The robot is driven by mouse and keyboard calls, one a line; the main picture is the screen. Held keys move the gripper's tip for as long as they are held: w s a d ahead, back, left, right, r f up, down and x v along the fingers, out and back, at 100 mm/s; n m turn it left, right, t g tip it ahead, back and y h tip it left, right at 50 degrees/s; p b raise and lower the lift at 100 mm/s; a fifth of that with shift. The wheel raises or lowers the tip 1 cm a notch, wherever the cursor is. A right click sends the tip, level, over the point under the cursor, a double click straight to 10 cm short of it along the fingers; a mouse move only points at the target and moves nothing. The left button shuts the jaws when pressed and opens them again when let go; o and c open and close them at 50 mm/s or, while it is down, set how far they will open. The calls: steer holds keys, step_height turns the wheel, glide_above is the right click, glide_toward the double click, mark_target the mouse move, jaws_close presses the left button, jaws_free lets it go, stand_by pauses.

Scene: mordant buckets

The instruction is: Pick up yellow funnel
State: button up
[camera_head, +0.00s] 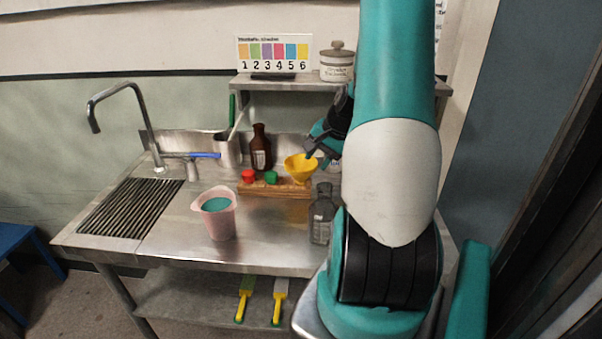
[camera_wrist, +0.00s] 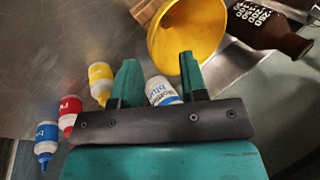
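The yellow funnel (camera_head: 297,170) sits wide end up at the right end of a wooden block on the steel counter. In the wrist view the funnel (camera_wrist: 205,22) lies just beyond my fingertips. My gripper (camera_wrist: 158,65) is open, with a wide gap between its two teal fingers. The right fingertip overlaps the funnel's rim in this view; the left fingertip is clear of it. I cannot tell whether they touch. In the head view my gripper (camera_head: 311,153) is at the funnel's right rim, partly hidden by my arm.
Red (camera_head: 248,176) and green (camera_head: 271,177) caps sit on the wooden block (camera_head: 262,189). A brown bottle (camera_head: 261,150) stands behind it, a grey bottle (camera_head: 321,215) in front. Small dye bottles (camera_wrist: 101,83) lie near my gripper. A pink bucket (camera_head: 217,217) stands left.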

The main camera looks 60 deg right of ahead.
mark_target(301, 176)
steer(key=p+x, duration=0.1)
steer(key=x, duration=0.3)
steer(key=shift+w+a+f, duration=0.1)
steer(key=shift+f, duration=0.15)
jaws_close()
